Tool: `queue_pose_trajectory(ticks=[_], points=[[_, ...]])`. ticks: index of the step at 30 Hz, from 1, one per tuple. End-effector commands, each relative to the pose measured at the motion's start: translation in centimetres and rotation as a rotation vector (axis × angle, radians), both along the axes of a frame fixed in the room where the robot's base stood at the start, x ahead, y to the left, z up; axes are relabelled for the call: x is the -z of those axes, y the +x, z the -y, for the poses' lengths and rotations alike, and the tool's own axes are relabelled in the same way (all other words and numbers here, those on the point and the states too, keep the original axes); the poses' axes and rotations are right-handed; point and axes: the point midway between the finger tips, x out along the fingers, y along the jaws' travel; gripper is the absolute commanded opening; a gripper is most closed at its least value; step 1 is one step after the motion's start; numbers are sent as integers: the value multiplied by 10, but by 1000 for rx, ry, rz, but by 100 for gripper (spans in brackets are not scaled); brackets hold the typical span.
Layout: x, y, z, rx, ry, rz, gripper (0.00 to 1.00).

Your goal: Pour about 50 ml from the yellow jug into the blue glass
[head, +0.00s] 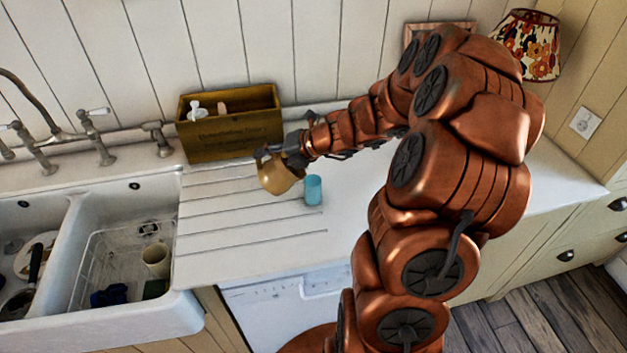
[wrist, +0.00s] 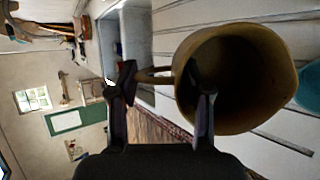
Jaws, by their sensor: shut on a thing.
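The yellow jug (head: 277,179) hangs from my gripper (head: 272,155) above the draining counter, just left of the blue glass. My gripper (wrist: 163,90) is shut on the jug's handle. The jug (wrist: 276,72) looks tilted, with its handle up and its mouth toward the glass. Its inside is dark in the wrist view and I cannot tell the liquid level. No stream shows. The blue glass (head: 313,190) stands upright on the counter; part of it shows at the right edge of the wrist view (wrist: 309,88). Its contents are hidden.
A wooden box (head: 228,139) with utensils stands against the wall behind the jug. A double sink (head: 140,321) with a dish rack and a mug (head: 157,259) lies to the left. A floral lamp (head: 530,45) stands at the back right. The counter's front strip is clear.

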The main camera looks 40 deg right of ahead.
Motion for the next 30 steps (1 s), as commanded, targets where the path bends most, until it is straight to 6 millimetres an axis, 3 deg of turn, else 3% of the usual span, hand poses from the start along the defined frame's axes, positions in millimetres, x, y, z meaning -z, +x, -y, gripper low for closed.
queue_pose_trajectory(ticks=[30], points=[[-9, -4, 8, 0, 87, 44, 0]])
